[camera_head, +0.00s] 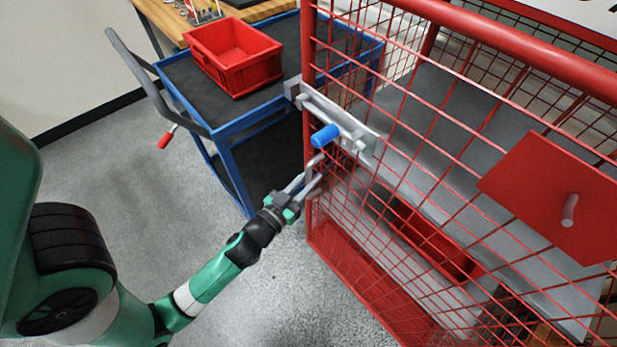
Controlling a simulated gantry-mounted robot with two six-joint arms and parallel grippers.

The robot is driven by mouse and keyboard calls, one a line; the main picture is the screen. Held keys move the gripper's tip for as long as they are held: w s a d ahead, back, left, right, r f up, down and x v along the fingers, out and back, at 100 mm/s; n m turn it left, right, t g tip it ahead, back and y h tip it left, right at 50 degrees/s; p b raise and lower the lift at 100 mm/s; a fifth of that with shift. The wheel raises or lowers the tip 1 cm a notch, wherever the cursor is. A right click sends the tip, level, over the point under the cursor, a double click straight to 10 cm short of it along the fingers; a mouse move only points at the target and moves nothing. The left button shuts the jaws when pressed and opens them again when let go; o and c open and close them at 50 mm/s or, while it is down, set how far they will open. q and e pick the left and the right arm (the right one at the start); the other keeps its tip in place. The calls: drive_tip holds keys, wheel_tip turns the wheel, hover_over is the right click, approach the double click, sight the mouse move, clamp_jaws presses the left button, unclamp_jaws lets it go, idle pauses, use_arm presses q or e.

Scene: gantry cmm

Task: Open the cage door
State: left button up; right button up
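The red wire-mesh cage (308,60) fills the right half of the head view. A grey latch plate (365,135) with a blue handle (325,136) sits on its front, near the left post. A red panel with a grey knob (569,210) is on the mesh further right. My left gripper (314,170) is just below the blue handle, close to the cage's left post. Its two fingers look spread apart with nothing between them. Whether a fingertip touches the latch or post, I cannot tell. My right gripper is not in view.
A blue cart (225,130) with a dark top stands behind the cage's left side, carrying a red bin (232,60). A wooden bench (165,22) is at the back. Grey shelves and another red bin (435,240) are inside the cage. The floor at left is clear.

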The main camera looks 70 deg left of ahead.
use_arm(q)
clamp_jaws()
idle(1.1)
